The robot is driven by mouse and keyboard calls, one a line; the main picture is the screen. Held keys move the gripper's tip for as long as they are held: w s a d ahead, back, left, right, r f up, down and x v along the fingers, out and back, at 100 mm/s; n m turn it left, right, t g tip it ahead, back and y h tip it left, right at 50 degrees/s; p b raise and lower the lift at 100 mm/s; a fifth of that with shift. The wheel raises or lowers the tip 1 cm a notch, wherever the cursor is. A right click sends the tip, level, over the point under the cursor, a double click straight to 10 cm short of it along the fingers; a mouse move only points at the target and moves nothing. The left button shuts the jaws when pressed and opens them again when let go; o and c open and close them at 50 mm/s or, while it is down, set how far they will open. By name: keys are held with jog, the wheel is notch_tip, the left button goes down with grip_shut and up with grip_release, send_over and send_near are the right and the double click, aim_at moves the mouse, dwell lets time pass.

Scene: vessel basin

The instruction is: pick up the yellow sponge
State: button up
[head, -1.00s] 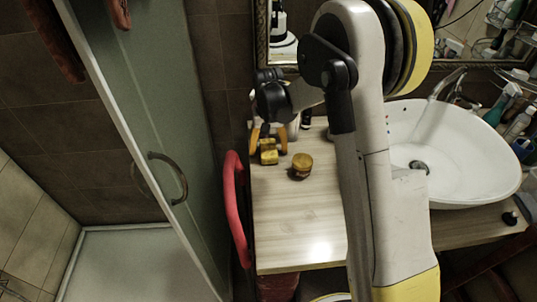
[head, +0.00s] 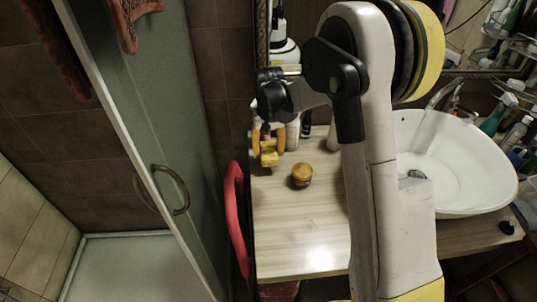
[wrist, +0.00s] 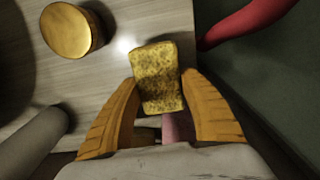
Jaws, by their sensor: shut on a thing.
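The yellow sponge (wrist: 158,80) is a speckled block held between the two orange fingers of my gripper (wrist: 160,98) in the wrist view. My gripper is shut on it, one finger on each side. In the head view the sponge (head: 269,158) shows below my gripper (head: 268,142) at the back left of the wooden counter (head: 300,225). It appears slightly raised off the counter, though the gap is hard to tell.
A round golden-lidded jar (head: 302,175) stands on the counter to the right of the sponge. A white basin (head: 460,165) is at the right. A red curved rail (head: 236,215) runs along the counter's left edge, beside the glass shower door (head: 150,150). The front of the counter is clear.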

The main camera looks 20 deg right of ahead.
jog(key=s+d+r+p, duration=0.3)
jog(key=s+d+r, duration=0.3)
jog(key=d, duration=0.4)
jog(key=shift+r, duration=0.75)
jog(key=shift+c, duration=1.1)
